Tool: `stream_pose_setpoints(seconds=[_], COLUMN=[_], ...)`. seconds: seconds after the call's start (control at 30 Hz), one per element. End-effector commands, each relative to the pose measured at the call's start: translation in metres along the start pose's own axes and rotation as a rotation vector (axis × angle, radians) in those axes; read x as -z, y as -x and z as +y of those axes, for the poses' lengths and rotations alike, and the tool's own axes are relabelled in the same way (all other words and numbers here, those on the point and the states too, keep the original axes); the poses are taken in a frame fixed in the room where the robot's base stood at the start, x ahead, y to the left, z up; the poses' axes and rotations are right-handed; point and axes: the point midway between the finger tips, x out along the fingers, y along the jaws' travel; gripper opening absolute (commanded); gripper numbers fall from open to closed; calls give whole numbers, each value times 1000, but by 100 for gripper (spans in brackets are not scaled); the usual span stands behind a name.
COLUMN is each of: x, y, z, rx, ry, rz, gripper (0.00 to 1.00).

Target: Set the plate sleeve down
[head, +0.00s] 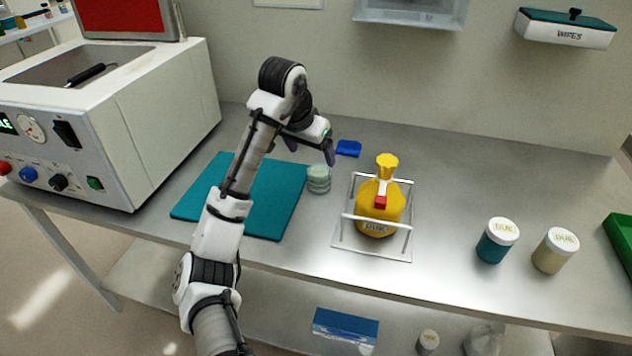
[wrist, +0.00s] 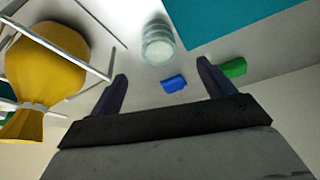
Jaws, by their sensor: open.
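The plate sleeve, a short pale-green stack of clear round dishes (head: 319,179), stands upright on the steel bench, close to the right edge of the teal mat (head: 272,215). In the wrist view the stack (wrist: 158,42) shows beyond my fingertips, roughly in line with the gap between them. My gripper (head: 311,150) is open and empty, just above and behind the stack in the head view. In the wrist view its two dark fingers (wrist: 161,72) are spread apart, with bench visible between them. Neither finger appears to touch the stack.
A yellow flask (head: 378,211) sits in a wire-railed carrier (head: 345,242) right of the stack. A blue item (head: 348,148) lies behind; a green one (wrist: 233,68) shows in the wrist view. Two lidded jars (head: 497,240) (head: 555,250) stand right. A boxy machine (head: 150,110) fills the left.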

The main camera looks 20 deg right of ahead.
Motion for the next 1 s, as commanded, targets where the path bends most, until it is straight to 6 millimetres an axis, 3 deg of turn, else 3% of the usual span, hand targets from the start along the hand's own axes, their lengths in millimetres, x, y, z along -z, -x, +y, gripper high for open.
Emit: stream_pose_setpoints(seconds=[0.1, 0.43, 0.7, 1.0], x=[-1, 0, -2, -2], y=[-27, -54, -93, -100], z=[2, 0, 1, 1], rx=[-6, 1, 0, 1], ry=[1, 1, 1, 0], rz=[-1, 1, 1, 3], gripper=[81, 81, 81, 81])
